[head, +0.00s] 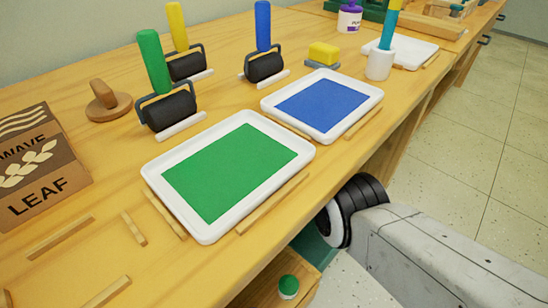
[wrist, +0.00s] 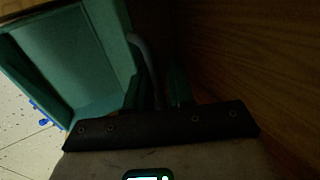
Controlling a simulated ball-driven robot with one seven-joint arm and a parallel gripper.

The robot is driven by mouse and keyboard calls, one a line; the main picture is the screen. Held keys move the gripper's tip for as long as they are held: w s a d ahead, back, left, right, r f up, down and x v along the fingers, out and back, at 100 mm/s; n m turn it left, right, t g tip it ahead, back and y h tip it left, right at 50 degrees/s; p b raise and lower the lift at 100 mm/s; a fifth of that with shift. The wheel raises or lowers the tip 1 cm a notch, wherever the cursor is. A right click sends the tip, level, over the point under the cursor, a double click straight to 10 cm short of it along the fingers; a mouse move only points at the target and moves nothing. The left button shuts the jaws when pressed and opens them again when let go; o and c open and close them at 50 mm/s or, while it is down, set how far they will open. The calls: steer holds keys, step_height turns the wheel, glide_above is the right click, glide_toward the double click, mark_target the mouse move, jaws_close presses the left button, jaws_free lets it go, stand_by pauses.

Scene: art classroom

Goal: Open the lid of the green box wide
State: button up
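The green box (wrist: 72,62) shows in the wrist view as a teal, framed, recessed panel at the left. I cannot tell whether this is the lid's inner side or the box's inside. In the head view, a dark green patch (head: 312,252) below the bench edge may be part of it; my arm hides most there. A grey curved bar (wrist: 146,66) stands beside the teal frame in the wrist view. My gripper (wrist: 160,122) is dark in that view; its fingertips are not clear, nor whether it touches the box.
The wooden bench (head: 110,190) holds a green tray (head: 232,165), a blue tray (head: 322,104) and several rollers with coloured handles. A green-capped jar (head: 288,287) stands on a low wooden surface below the bench edge. The pale floor (head: 480,140) at the right is clear.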

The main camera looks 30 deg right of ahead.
steer(key=shift+s+f, duration=0.15)
steer(key=shift+f, duration=0.05)
steer(key=shift+s+r+p, duration=0.1)
steer(key=shift+r+p, duration=0.3)
steer(key=shift+p, duration=0.15)
steer(key=s+d+p, duration=0.4)
steer(key=s+p, duration=0.4)
steer(key=s, duration=0.3)
steer(key=shift+s+d+r+p, duration=0.15)
steer(key=shift+r+p, duration=0.15)
steer(key=shift+r, duration=0.15)
